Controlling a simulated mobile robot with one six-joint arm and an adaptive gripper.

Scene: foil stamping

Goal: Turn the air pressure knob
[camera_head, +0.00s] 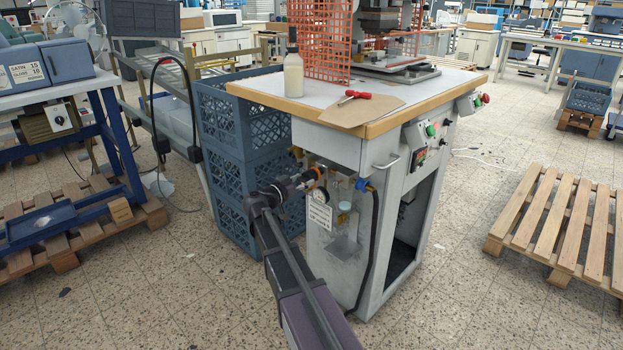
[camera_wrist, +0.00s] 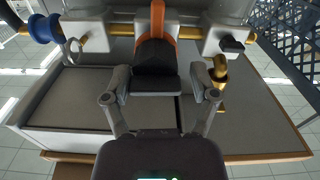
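In the wrist view, a dark block-like part (camera_wrist: 155,66), apparently the air pressure knob, sits below an orange band (camera_wrist: 157,22) on a fitting between pale pipe blocks. My gripper (camera_wrist: 160,84) has its two fingers spread on either side of this part. A gap shows at the right finger; whether the left finger touches it I cannot tell. In the head view, my gripper (camera_head: 310,178) reaches the fittings on the left side of the grey press cabinet (camera_head: 333,255). An orange ring (camera_head: 320,171) shows just past its tip; the knob itself is mostly hidden there.
A round gauge (camera_head: 321,195), a white label (camera_head: 319,213) and a blue-ended hose (camera_head: 373,220) are close by my gripper. Blue crates (camera_head: 222,140) stand behind the arm.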

